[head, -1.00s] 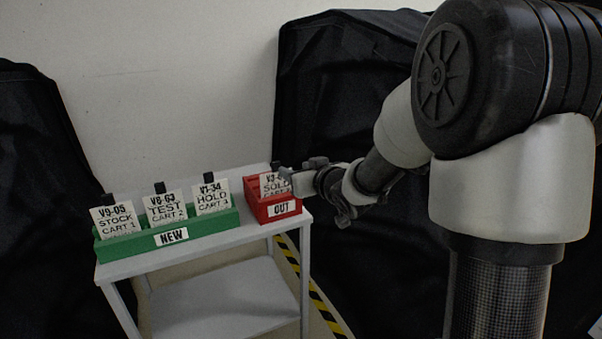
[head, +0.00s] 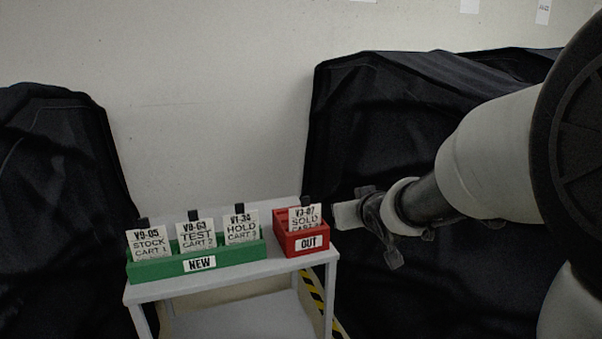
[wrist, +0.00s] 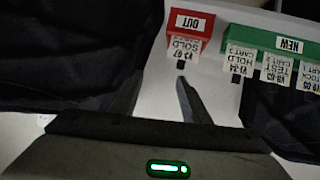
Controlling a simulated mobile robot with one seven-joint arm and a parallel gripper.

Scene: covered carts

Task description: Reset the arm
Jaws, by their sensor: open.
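My gripper (head: 350,213) is open and empty, to the right of the red OUT box (head: 309,244). In the wrist view its two fingers (wrist: 162,80) are spread apart, with the SOLD card beyond them. The SOLD card (head: 305,218), with a black clip on top, stands in the red box, clear of the fingers. The red box also shows upside down in the wrist view (wrist: 206,22). The arm stretches in from the right side of the head view.
A green NEW box (head: 160,270) holds the STOCK (head: 148,243), TEST (head: 197,234) and HOLD (head: 241,228) cards. Both boxes sit on a light grey cart (head: 250,276). Black covered shapes stand left (head: 55,170) and right (head: 340,120). Yellow-black tape (head: 316,291) marks the floor.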

